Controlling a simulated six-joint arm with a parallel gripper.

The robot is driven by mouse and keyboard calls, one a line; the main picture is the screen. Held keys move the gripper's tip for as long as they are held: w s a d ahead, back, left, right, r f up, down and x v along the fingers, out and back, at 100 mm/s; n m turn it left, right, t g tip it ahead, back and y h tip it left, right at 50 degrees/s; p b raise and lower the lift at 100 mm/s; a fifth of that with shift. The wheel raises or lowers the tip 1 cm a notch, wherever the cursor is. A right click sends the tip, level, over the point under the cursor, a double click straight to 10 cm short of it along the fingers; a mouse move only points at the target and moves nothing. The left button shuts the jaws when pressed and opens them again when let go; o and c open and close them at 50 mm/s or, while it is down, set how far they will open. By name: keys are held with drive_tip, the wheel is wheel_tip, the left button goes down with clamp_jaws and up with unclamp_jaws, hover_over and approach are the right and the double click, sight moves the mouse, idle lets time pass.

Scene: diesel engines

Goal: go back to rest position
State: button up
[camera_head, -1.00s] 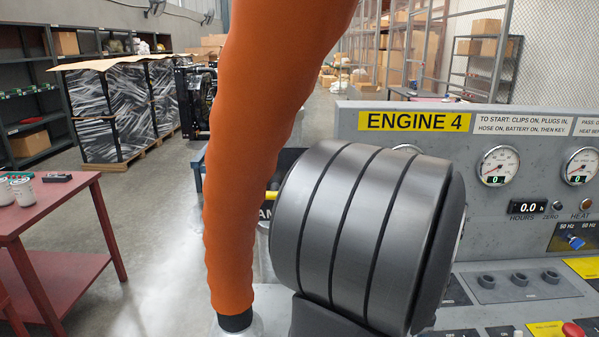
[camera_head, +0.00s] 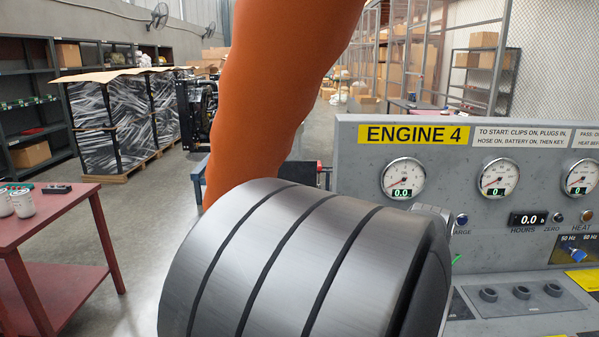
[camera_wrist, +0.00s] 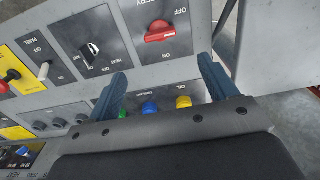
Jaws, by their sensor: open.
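My gripper (camera_wrist: 168,92) shows in the wrist view with its two blue fingers spread apart and nothing between them. It is over the engine control panel (camera_wrist: 125,40), whose red battery switch (camera_wrist: 160,31) lies beyond the fingertips. Green, blue and yellow round parts (camera_wrist: 151,108) show between the fingers. In the head view my orange arm and a large grey joint fill the middle, and the gripper itself is hidden. The panel labelled ENGINE 4 (camera_head: 413,134) stands at the right, with gauges (camera_head: 403,178) reading zero.
Grey floor is clear between the table and my arm. In the wrist view, the panel's edge is right of the battery switch.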

wheel_tip(320, 180, down, 14)
drive_tip(key=shift+r, duration=0.1)
drive_tip(key=shift+r+m, duration=0.1)
drive_tip(key=shift+m, duration=1.5)
drive_tip(key=m, duration=0.5)
drive_tip(key=shift+m, duration=0.3)
drive_tip(key=m, duration=0.4)
drive_tip(key=shift+m, duration=2.2)
